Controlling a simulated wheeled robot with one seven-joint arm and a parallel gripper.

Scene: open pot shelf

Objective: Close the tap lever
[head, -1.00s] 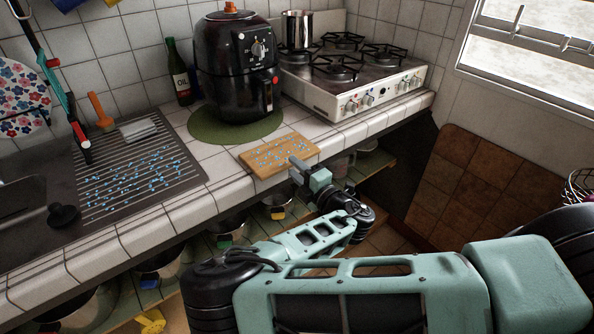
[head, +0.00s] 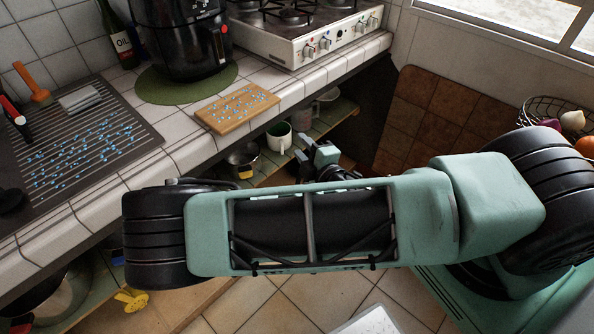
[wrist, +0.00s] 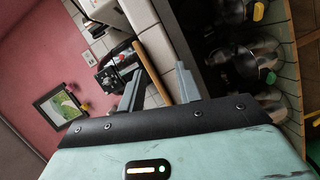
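No tap lever can be made out clearly in the current views. A slim red and black part (head: 13,110) shows at the left edge of the head view, beside the ribbed drainboard (head: 146,140); I cannot tell whether it belongs to the tap. My gripper (head: 316,152) is in front of the open shelf under the counter, right of the wooden board and apart from it. In the wrist view its two fingers (wrist: 158,88) stand apart with nothing held between them. My arm hides part of the shelf.
The wooden board (head: 236,108) with blue drops lies at the counter's front edge. Behind it are a black air fryer (head: 180,38) and a white stove (head: 310,40). A mug (head: 279,137) and pots stand on the lower shelf. A wire basket (head: 545,108) is at right.

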